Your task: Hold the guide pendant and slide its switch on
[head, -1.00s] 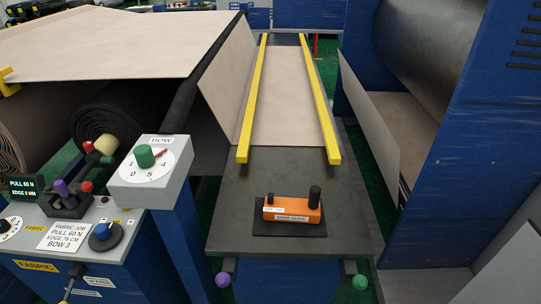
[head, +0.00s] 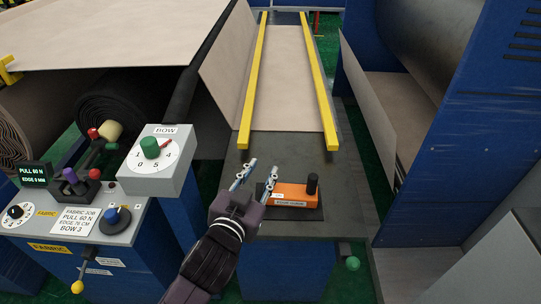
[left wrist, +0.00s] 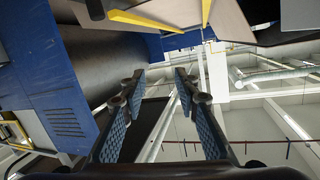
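The guide pendant (head: 298,192) is an orange box with labels on its front. A black post (head: 312,182) stands on its right end. It lies on a dark pad on the dark table (head: 290,150). My left gripper (head: 262,169) is open at the pendant's left end, its two fingers pointing away from me and apart. It hides the pendant's left end, and I cannot tell whether it touches. In the left wrist view the open fingers (left wrist: 159,76) have nothing visible between them, and the pendant is not seen. My right gripper is not in view.
Two yellow rails (head: 255,85) run along the fabric behind the pendant. A grey BOW dial box (head: 158,170) and a control panel (head: 110,225) with levers stand at the left. A blue machine (head: 440,170) stands at the right. The table behind the pendant is bare.

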